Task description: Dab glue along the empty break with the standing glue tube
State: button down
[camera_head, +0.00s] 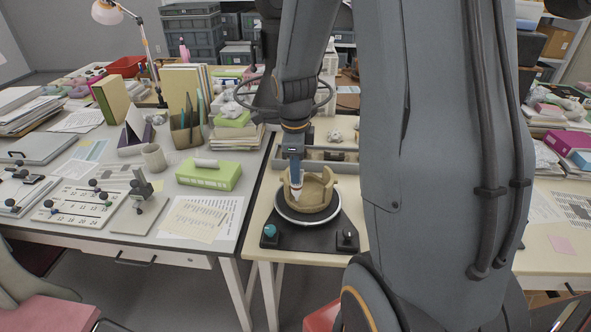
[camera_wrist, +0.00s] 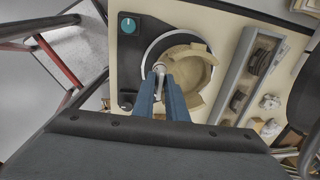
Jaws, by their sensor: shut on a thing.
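A tan, partly built pot (camera_head: 318,188) with an uneven, broken rim stands on a round turntable (camera_head: 310,219). My gripper (camera_head: 294,166) is above the pot's left front side, pointing down, shut on a pale glue tube (camera_head: 296,189). The tube's tip is close to the pot wall; I cannot tell if it touches. In the wrist view the pot (camera_wrist: 190,72) shows from above, with a gap in its ring at the near left. There the tube (camera_wrist: 159,68) shows between my fingertips (camera_wrist: 161,84), near that gap. The fingers hide part of the pot.
The turntable's dark base has a teal knob (camera_head: 270,230) and a dark knob (camera_head: 347,237). A grey rack (camera_head: 343,167) stands behind it, with dark pieces in the wrist view (camera_wrist: 238,101). A cluttered desk (camera_head: 125,219) stands to the left.

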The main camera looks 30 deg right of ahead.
jog(key=shift+w+d+f+b, duration=0.1)
jog(key=shift+w+f+b, duration=0.1)
jog(key=shift+f+b, duration=0.65)
jog(key=shift+s+d+f, duration=0.4)
jog(key=shift+s+f, duration=0.05)
jog(key=shift+s, duration=0.1)
jog(key=shift+s+d+p, duration=1)
jog(key=shift+s+d, duration=0.25)
jog(key=shift+d, duration=1.05)
notch_tip(320, 180, up, 9)
jog(key=s+a+p, duration=0.1)
jog(key=p, duration=0.5)
jog(key=shift+s+r, duration=0.15)
jog(key=shift+s, duration=0.2)
jog(key=shift+a, duration=0.1)
